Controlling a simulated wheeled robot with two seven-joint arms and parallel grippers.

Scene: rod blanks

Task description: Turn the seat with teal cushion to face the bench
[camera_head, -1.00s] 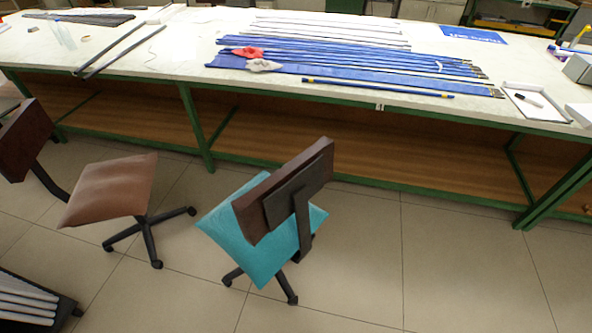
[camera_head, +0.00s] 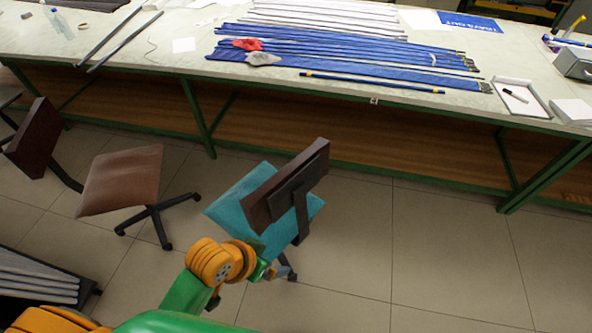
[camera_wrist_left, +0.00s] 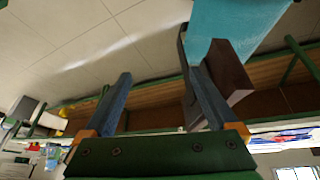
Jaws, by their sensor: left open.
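The seat with teal cushion (camera_head: 236,205) stands on the floor in front of the bench (camera_head: 420,128). Its dark brown backrest (camera_head: 288,187) rises at the cushion's right side, with the bracket side towards me and the right. My left gripper (camera_head: 277,272) is low at the near side of this seat, partly hidden by my own wrist. In the left wrist view its fingers (camera_wrist_left: 158,75) are apart with nothing clearly between them. The right finger overlaps the dark backrest support; contact cannot be told. The teal cushion (camera_wrist_left: 238,22) shows beyond it. My right gripper is not in view.
A brown-cushioned chair (camera_head: 122,180) stands to the left. A dark rack with pale rods (camera_head: 38,285) is at the lower left. Blue and white rods lie on the bench top. The tiled floor to the right is clear.

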